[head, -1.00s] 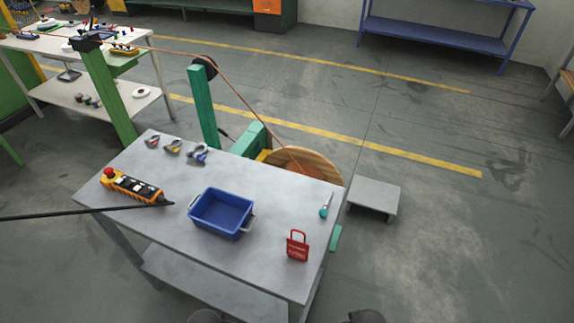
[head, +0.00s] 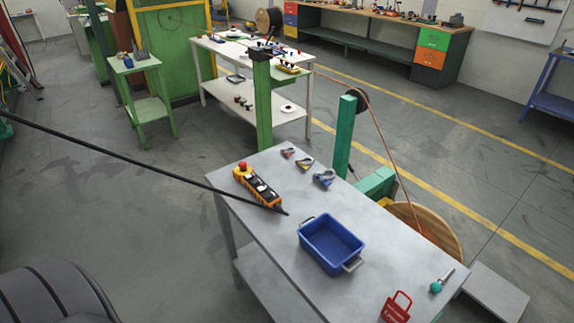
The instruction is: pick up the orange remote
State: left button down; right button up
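The orange remote (head: 257,186) lies on the grey table (head: 268,229), near its left edge. It is a long orange pendant with a black button face and a red knob at its far end. A black cable (head: 130,160) runs from its near end up and out to the left. Neither of my grippers is in view. A dark rounded part at the bottom left seems to be mine.
A blue bin (head: 331,244) stands right of the remote. Several clamps (head: 305,163) lie at the table's back. A red lockout tag (head: 396,307) and a teal-handled tool (head: 441,281) lie at the right. Open floor (head: 110,225) lies left of the table.

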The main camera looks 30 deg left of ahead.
aim_at(274, 202)
jog(key=k+j+u, duration=0.3)
jog(key=j, duration=0.2)
jog(key=j+u, duration=0.35)
jog(key=j, duration=0.15)
jog(key=j+u, duration=0.3)
jog(key=j, duration=0.25)
jog(key=k, duration=0.05)
